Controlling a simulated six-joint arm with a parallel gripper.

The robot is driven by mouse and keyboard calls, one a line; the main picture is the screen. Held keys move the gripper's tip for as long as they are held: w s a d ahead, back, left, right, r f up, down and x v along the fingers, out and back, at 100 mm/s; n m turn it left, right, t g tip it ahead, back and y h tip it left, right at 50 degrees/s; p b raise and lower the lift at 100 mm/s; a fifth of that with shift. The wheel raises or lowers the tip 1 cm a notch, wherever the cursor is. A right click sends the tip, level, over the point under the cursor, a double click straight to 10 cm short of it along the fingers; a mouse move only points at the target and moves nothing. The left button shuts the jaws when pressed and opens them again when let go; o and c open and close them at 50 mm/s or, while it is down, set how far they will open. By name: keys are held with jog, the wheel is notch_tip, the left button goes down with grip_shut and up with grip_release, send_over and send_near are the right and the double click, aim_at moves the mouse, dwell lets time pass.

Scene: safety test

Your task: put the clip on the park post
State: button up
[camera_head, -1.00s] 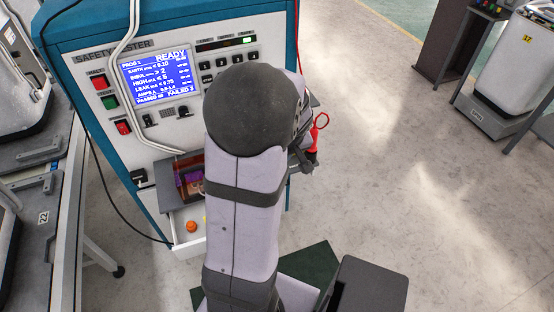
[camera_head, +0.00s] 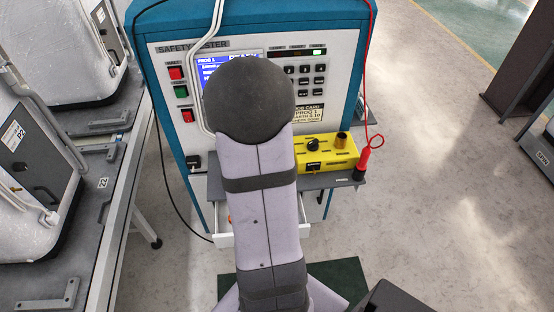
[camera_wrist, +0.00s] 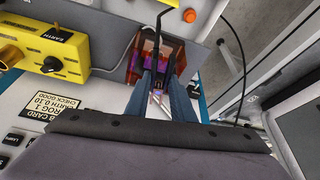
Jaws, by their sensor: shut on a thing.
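My gripper (camera_wrist: 157,95) shows in the wrist view as two blue-grey fingers, shut on a small, partly hidden thing, seemingly the clip. Below and beyond the fingertips is an amber box (camera_wrist: 133,64) with purple parts inside. In the head view my own arm hides the gripper and what it holds. A yellow box (camera_head: 322,165) marked EARTH in the wrist view (camera_wrist: 72,32) stands on the shelf, right of my arm. It carries a short round post (camera_head: 341,139) with a brass-like top; I cannot tell if this is the park post.
A red probe (camera_head: 364,158) with a ring and red cable stands in a dark holder at the shelf's right corner. The safety tester (camera_head: 170,70) rises behind.

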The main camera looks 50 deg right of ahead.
jog(key=w+a+f, duration=0.1)
jog(key=w+a, duration=0.5)
jog(key=a, duration=0.1)
jog(key=w+a+f+m+b, duration=0.1)
jog(key=w+a+f+b, duration=0.1)
jog(key=w+f+b, duration=0.3)
jog(key=w+a+f+m+b, duration=0.1)
jog(key=w+a+f+b, duration=0.2)
jog(key=f+b, duration=0.6)
notch_tip(320, 180, down, 5)
jog(key=w, duration=0.2)
jog(key=shift+w+a+h+b, duration=0.2)
jog(key=shift+w+h+b, duration=0.1)
jog(key=shift+b, duration=0.1)
jog(key=shift+w+d+r, duration=0.1)
jog(key=shift+w+d, duration=0.05)
jog(key=w+d+p, duration=0.3)
jog(key=p, duration=0.1)
jog(key=shift+w+d, duration=0.25)
jog(key=shift+d, duration=0.05)
jog(key=shift+w+d+b, duration=0.1)
jog(key=shift+w+b, duration=0.05)
jog(key=shift+b, duration=0.3)
